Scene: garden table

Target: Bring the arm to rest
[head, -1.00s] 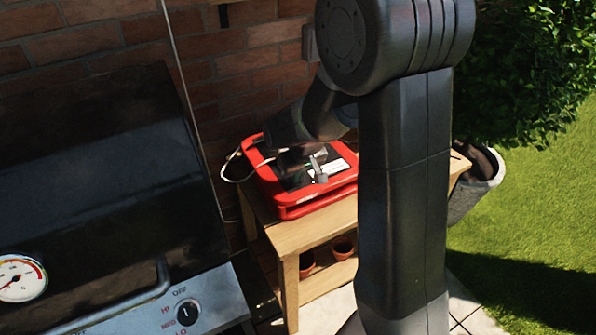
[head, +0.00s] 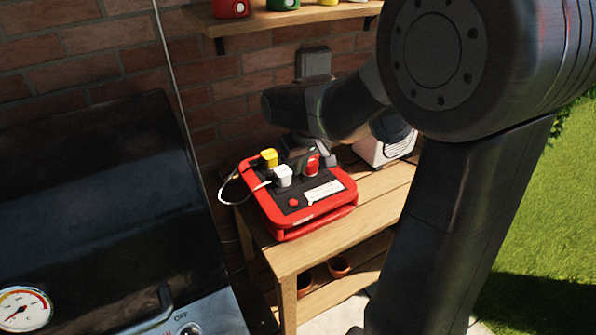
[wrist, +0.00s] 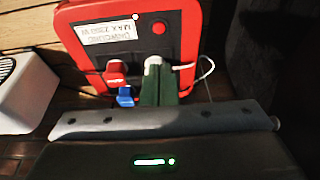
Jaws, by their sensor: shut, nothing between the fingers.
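My gripper (head: 300,158) hangs over the back part of a red power box (head: 345,203) in the head view. In the wrist view its dark, narrow fingers (wrist: 161,82) are together, with nothing held between them. White (head: 283,176), yellow (head: 268,157) and red (head: 312,166) plugs stand on the box's black top. A blue plug (wrist: 125,96) shows beside the red one in the wrist view. The fingers overlap the plug area there, and I cannot tell the exact gap. My arm rises to the right and hides part of the table.
The box stands on a wooden table (head: 290,262). A white appliance (head: 382,150) is behind it at right. A black grill (head: 90,200) fills the left. A brick wall with a shelf (head: 285,20) is behind. Grass (head: 545,220) lies at right.

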